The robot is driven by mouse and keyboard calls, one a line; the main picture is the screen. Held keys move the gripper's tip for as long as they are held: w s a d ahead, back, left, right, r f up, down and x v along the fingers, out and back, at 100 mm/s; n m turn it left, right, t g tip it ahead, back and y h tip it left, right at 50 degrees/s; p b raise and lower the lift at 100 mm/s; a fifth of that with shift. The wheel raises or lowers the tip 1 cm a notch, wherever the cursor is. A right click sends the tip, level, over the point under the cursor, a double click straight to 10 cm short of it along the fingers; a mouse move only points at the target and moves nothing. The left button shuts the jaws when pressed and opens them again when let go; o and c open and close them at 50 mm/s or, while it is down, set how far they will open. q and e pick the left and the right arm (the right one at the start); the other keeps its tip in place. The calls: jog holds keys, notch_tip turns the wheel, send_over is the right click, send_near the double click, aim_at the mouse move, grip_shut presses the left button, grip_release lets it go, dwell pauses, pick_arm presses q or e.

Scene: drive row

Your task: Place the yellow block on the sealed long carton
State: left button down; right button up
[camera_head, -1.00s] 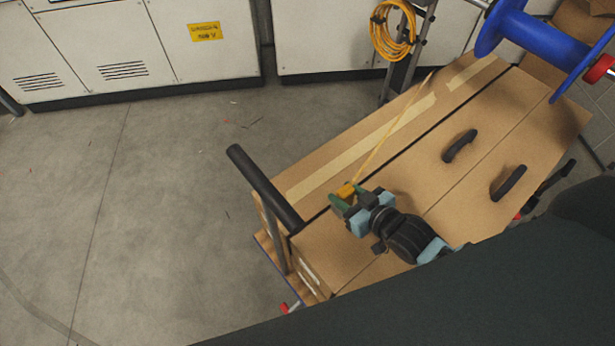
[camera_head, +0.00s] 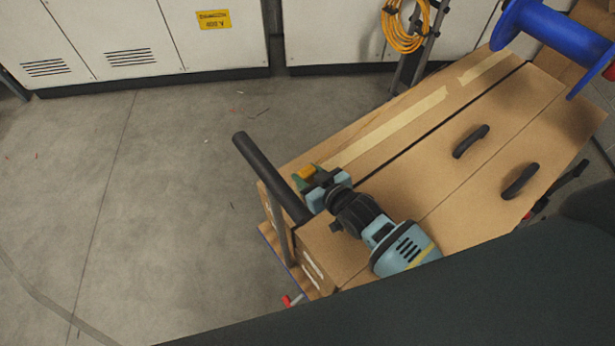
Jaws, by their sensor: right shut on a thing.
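My right gripper (camera_head: 311,177) is shut on the yellow block (camera_head: 306,172), which is small and partly hidden between the green-tipped fingers. They are over the near-left end of the long brown carton (camera_head: 440,119) with pale tape strips along its top. I cannot tell whether the block touches the carton or hangs just above it. My left gripper is not in view.
The carton lies on a cart with a black push bar (camera_head: 270,176) at its left end, close to my gripper. Beside it is a brown carton with two black handles (camera_head: 471,142). A blue spool (camera_head: 550,35) stands at the far right. Grey floor (camera_head: 130,220) is open on the left.

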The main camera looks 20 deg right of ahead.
jog(key=shift+f, duration=0.7)
jog(key=shift+f, duration=0.2)
jog(key=o, duration=1.1)
jog(key=shift+s+r, duration=0.2)
jog(key=shift+r, duration=0.1)
jog(key=p+v, duration=0.2)
jog(key=v, duration=0.9)
jog(key=shift+s+d+r, duration=0.15)
jog(key=shift+s+d, duration=0.1)
jog(key=s+f+g, duration=0.1)
jog(key=s+f, duration=0.1)
jog(key=s, duration=0.3)
jog(key=s+f+m+g, duration=0.1)
jog(key=s+f, duration=0.1)
jog(key=s, duration=0.3)
jog(key=s+d+f+g+h, duration=0.1)
jog(key=s+f, duration=0.1)
jog(key=s, duration=0.3)
jog(key=shift+s+f, duration=0.25)
jog(key=shift+f, duration=0.05)
jog(key=s+g, duration=0.1)
jog(key=s, duration=0.5)
jog(key=s+d+f+g+h, duration=0.1)
jog(key=s, duration=0.5)
jog(key=s+d+m+g, duration=0.1)
jog(key=s, duration=0.5)
jog(key=shift+d+f+h, duration=0.15)
jog(key=shift+f+h, duration=0.15)
